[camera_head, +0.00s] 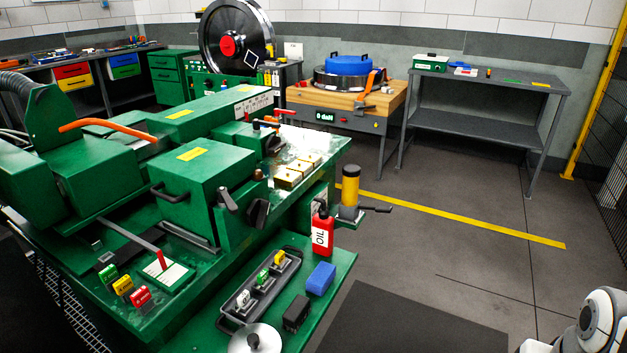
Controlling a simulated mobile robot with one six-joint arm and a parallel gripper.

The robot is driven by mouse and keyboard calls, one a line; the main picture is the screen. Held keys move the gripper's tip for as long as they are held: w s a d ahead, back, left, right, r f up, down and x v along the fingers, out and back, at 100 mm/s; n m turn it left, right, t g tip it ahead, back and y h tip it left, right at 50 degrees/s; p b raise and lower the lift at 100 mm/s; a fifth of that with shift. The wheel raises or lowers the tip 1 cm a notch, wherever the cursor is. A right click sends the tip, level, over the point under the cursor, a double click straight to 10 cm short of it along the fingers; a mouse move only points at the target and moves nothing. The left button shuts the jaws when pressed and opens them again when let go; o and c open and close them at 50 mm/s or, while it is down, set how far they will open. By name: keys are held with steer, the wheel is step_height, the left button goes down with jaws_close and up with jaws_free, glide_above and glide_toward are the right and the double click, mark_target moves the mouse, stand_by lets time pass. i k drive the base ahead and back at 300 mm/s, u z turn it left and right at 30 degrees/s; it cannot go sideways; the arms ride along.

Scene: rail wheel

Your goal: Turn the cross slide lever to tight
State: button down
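The green lathe-like machine (205,185) fills the left and middle of the head view. Several levers show on it, and I cannot read which is the cross slide lever. A black lever (228,200) stands tilted on the front of the green slide block, beside a black knob (258,214). A red-handled lever (161,259) stands over a white labelled plate (168,277) at the front left. A red-tipped lever (284,112) sits farther back. The plate's marks are too small to read. My gripper is out of view; only a white part of my arm shows at the lower right.
A green front shelf (337,264) holds a red oil bottle (322,235), a blue block (320,279), a dark tray (241,312) and a grey disc (256,341). The floor (440,250) to the right is clear.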

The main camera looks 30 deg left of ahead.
mark_target(222, 195)
steer(key=k, duration=1.75)
steer(key=u, duration=0.7)
steer(key=i, duration=1.5)
steer(key=u, duration=0.05)
